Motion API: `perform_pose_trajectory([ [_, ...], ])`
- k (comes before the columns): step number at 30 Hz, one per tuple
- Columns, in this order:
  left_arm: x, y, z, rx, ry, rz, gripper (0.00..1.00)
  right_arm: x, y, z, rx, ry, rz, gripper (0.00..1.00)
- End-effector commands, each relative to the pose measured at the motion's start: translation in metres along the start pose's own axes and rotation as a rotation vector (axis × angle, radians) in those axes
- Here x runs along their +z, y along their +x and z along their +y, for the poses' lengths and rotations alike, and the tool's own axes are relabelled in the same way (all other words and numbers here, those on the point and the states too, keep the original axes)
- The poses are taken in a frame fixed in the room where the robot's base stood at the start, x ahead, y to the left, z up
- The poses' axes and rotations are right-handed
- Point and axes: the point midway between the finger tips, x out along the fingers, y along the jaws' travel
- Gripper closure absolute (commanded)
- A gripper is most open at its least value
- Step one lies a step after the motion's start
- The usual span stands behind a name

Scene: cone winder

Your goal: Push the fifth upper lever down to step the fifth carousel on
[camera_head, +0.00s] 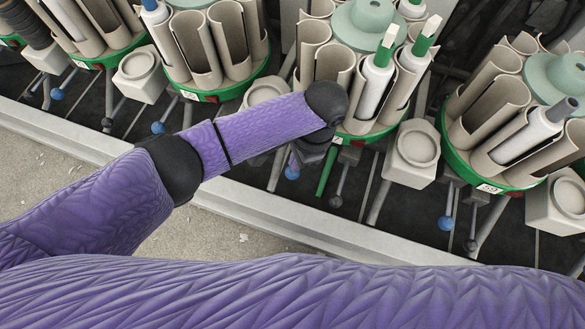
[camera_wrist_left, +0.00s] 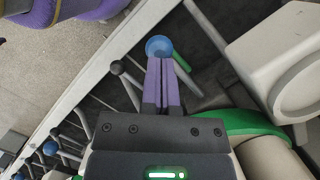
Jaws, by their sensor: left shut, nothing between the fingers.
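My left arm reaches across the head view to the middle carousel (camera_head: 385,132), a green-rimmed ring of grey-beige holders. My left gripper (camera_head: 294,160) is mostly hidden under my wrist there. In the left wrist view its two purple fingers (camera_wrist_left: 160,62) are shut side by side with nothing between them. A lever's blue ball knob (camera_wrist_left: 159,47) lies right at the fingertips; whether they touch it I cannot tell. The same blue knob shows in the head view (camera_head: 292,173) just below the gripper. A dark knobbed lever (camera_head: 336,201) stands to its right. My right gripper is out of view.
Another carousel (camera_head: 495,180) stands at the right, with its own blue-knobbed (camera_head: 446,223) and dark-knobbed levers. A green rod (camera_head: 326,172) is close beside the gripper. White blocks (camera_head: 412,155) stand between carousels.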

Motion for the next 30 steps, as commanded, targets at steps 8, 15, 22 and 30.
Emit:
perform_pose_trajectory([
  [8, 0.000, 0.009, 0.000, 0.000, 0.000, 0.000, 1.00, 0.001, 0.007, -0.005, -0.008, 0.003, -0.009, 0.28],
  [15, 0.000, 0.009, 0.000, 0.000, -0.001, 0.000, 1.00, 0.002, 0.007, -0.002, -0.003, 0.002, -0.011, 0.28],
  [22, -0.005, 0.030, 0.000, 0.002, 0.000, -0.001, 1.00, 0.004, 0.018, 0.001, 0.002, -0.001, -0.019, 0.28],
  [30, -0.008, 0.039, 0.000, 0.000, 0.000, 0.000, 1.00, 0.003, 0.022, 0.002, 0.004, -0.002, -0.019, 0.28],
])
